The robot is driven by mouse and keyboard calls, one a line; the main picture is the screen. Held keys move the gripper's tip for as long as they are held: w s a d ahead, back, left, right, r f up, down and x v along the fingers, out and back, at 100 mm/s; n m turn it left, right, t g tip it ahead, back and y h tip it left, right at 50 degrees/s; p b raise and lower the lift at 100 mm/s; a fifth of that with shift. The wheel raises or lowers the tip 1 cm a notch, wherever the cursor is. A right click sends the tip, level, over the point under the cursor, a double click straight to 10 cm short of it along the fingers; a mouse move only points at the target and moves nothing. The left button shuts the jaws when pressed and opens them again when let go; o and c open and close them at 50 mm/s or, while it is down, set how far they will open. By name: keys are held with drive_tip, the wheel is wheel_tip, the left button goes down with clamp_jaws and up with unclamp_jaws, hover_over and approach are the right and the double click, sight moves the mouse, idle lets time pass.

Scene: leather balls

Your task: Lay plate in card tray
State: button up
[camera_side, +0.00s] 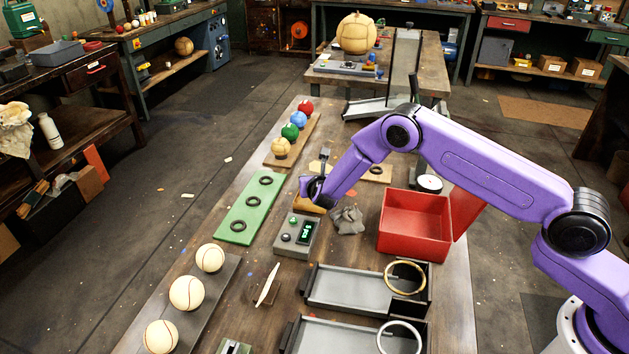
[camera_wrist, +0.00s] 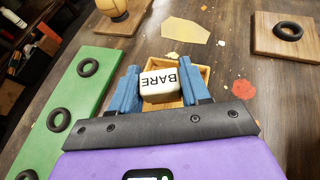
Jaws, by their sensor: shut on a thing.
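I cannot tell whether the plate touches the tray floor. In the side view my gripper (camera_side: 316,190) is low over the card tray (camera_side: 305,204), and it hides the plate there.
A green board (camera_side: 243,212) with black rings lies to the left. An open red box (camera_side: 413,225) stands to the right. Wooden boards with balls and a ring lie behind.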

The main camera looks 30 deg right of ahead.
drive_tip(key=shift+f, duration=0.3)
drive_tip(key=o, duration=1.2)
drive_tip(key=shift+r, duration=0.15)
drive_tip(key=v, duration=1.2)
